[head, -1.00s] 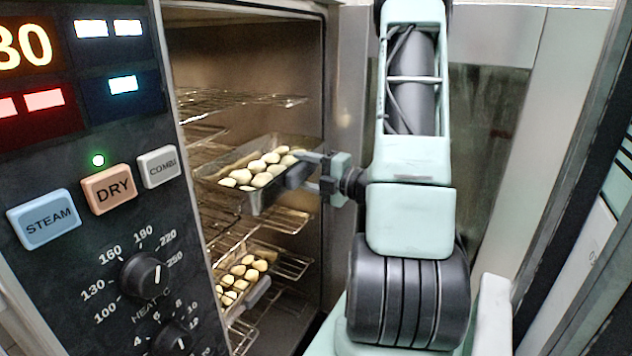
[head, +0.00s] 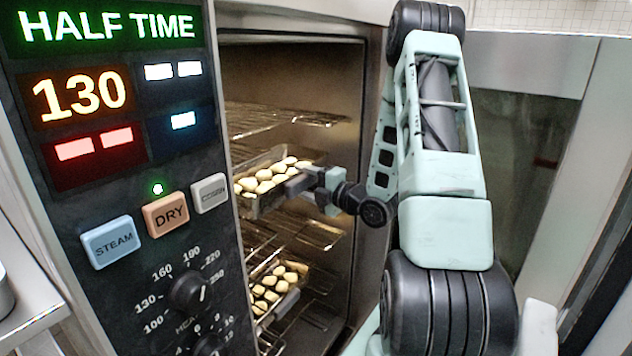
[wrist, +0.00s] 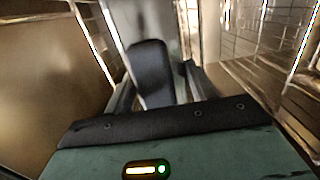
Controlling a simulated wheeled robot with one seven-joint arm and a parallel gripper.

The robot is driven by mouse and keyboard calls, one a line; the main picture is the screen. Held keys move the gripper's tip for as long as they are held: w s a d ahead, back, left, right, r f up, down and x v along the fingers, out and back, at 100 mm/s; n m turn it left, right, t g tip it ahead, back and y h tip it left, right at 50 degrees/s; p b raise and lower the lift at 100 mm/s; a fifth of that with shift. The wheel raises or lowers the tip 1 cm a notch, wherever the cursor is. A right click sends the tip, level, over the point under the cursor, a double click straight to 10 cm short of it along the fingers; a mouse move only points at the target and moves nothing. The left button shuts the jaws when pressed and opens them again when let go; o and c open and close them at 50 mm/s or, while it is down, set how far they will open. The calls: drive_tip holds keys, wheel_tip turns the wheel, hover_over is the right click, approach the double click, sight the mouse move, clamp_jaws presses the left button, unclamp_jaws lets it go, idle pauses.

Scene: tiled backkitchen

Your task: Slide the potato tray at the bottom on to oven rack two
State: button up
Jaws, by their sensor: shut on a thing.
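The upper potato tray (head: 258,206) is a metal tray of pale potatoes in the oven's opening, at an upper rack level in the head view. Its left end is cut off by the control panel. My gripper (head: 300,183) is shut on its near right edge. The lower potato tray (head: 287,304) sits on a lower rack with nothing touching it. In the wrist view, my gripper's dark finger (wrist: 150,75) lies against a grey metal surface, and the potatoes do not show. Whether the held tray rests fully on its rack I cannot tell.
The oven control panel (head: 125,150) borders the opening on the left and the oven's side frame (head: 372,150) on the right. Empty wire racks show above (head: 290,121) and between (head: 322,235) the trays. In the wrist view, rack wires (wrist: 245,75) stand close on the right.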

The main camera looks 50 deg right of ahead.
drive_tip(key=shift+w+r+p, duration=0.15)
drive_tip(key=shift+w+p, duration=0.2)
drive_tip(key=shift+w, duration=0.6)
drive_tip(key=w, duration=0.1)
drive_tip(key=w+p, duration=0.1)
drive_tip(key=w, duration=0.1)
drive_tip(key=shift+w+a, duration=0.2)
drive_tip(key=shift+w, duration=0.05)
drive_tip(key=shift+s+f+b, duration=0.1)
drive_tip(key=shift+f+b, duration=0.7)
wheel_tip(320, 180, down, 2)
drive_tip(key=b, duration=0.3)
drive_tip(key=shift+f, duration=0.15)
drive_tip(key=o, duration=1.6)
drive_tip(key=shift+s+f, duration=0.1)
